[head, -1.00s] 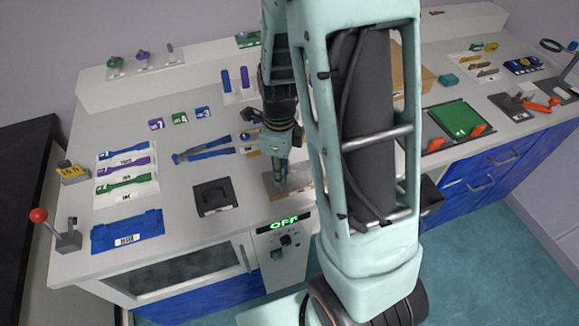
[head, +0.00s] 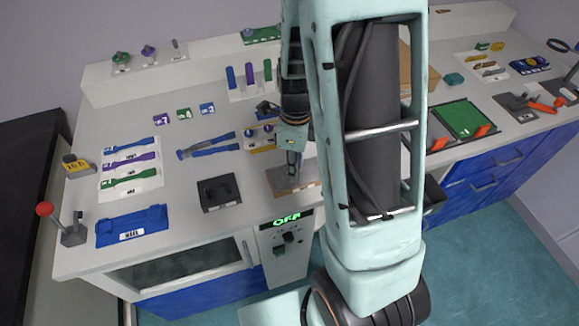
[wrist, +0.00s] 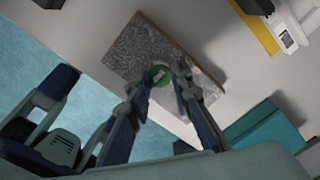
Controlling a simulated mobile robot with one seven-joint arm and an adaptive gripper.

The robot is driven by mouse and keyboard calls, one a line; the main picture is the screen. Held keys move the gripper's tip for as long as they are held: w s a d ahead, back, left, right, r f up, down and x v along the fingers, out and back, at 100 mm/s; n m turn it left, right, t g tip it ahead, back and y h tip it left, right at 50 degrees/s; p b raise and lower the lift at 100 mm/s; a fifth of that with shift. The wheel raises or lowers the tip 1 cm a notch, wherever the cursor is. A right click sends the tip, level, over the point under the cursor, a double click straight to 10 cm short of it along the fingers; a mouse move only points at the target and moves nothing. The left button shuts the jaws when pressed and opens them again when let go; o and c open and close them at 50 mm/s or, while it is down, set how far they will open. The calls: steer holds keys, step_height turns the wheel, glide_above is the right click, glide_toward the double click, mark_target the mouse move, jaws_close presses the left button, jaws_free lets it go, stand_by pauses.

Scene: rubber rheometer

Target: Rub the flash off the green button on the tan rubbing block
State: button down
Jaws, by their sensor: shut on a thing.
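The rubbing block (head: 280,181) lies flat near the front edge of the bench, with tan sides and a grey, rough-looking top. It also shows in the wrist view (wrist: 135,48). My gripper (head: 292,185) points down over the block. In the wrist view my gripper (wrist: 158,82) has the small round green button (wrist: 158,72) between its fingertips and is shut on it. The button is at the block's grey top; whether it touches cannot be told. The head view does not show the button clearly, and any flash is too small to see.
A dark square tray (head: 217,194) sits left of the block. A control panel reading OFF (head: 287,220) is below the front edge. Blue tongs (head: 207,147) and a yellow-edged rack (head: 261,139) lie behind. Bare bench lies between the tray and block.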

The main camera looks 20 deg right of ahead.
mark_target(279, 180)
steer(key=shift+d, duration=3.35)
steer(key=shift+a+p, duration=0.45)
steer(key=shift+a, duration=0.9)
steer(key=shift+s+a+f+p, duration=0.1)
steer(key=shift+a+p, duration=0.3)
steer(key=shift+a, duration=0.8)
steer(key=shift+s+a+f+p, duration=0.1)
steer(key=shift+a+p, duration=0.3)
steer(key=shift+a, duration=0.8)
steer(key=shift+a+r+p, duration=0.1)
steer(key=shift+a+p, duration=0.6)
steer(key=shift+a, duration=1.15)
